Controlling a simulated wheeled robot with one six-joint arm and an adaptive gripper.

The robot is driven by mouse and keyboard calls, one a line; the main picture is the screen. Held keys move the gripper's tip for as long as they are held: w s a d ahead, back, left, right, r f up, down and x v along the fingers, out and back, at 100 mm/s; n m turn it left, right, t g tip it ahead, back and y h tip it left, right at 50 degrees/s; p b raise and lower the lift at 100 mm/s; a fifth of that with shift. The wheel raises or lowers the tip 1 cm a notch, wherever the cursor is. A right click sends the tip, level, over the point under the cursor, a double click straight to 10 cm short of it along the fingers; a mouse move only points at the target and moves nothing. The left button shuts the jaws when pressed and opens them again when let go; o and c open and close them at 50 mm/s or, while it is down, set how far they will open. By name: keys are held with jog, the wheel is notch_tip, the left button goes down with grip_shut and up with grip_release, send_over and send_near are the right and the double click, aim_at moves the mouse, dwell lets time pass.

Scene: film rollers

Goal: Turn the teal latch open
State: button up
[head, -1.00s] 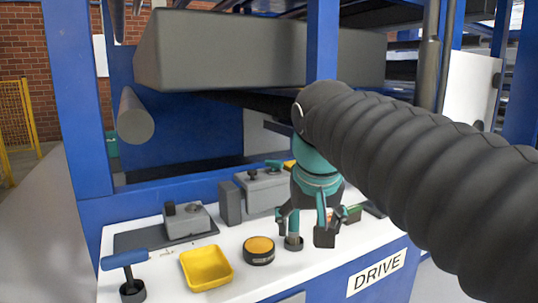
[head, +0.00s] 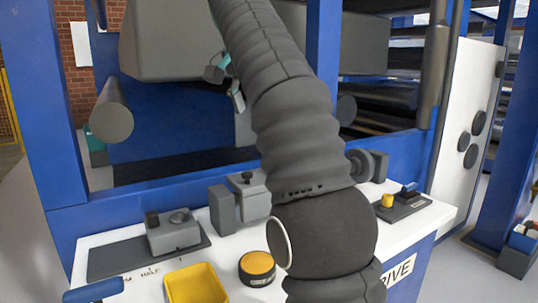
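The teal latch is not clearly visible now; I cannot tell whether my arm hides it. The grey box (head: 250,195) with a black knob stands at the back of the white console (head: 110,237), partly behind my arm. My gripper (head: 225,88) shows only in part, left of my arm, high in front of the large grey beam. Its grey fingertips are apart, with a teal part above them, and nothing shows between them. It is well above the console and touches nothing that I can see.
Blue posts and a roller (head: 111,122) stand behind. My arm crosses the middle.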

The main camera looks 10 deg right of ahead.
jog(key=x, duration=1.3)
jog(key=shift+w+d+f, duration=0.15)
jog(key=shift+d+f, duration=0.15)
jog(key=shift+c, duration=0.2)
jog(key=c, duration=1.1)
